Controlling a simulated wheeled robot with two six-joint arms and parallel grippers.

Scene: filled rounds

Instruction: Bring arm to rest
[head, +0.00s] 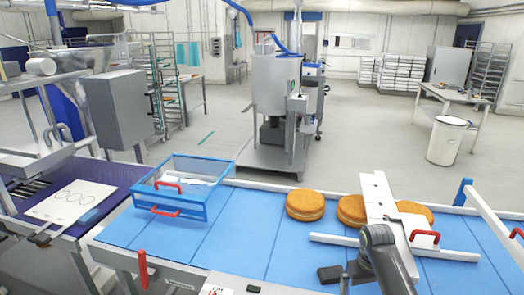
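Several golden-brown filled rounds lie on the blue belt. One round (305,204) lies clear of the others near the middle. Another round (351,210) and a third (415,211) are partly hidden behind a white upright part (383,206). My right arm (385,258) reaches in from the bottom right, its dark grey wrist against the lower end of the white part. I cannot tell whether the white part belongs to my gripper or to the belt. The fingertips do not show clearly. My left gripper is not in view.
A blue crate (211,203) with red handles stands on the left of the belt (238,238). A white sheet with ring outlines (73,201) lies on the purple surface at left. White rails (455,254) cross the right side. The belt between crate and rounds is clear.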

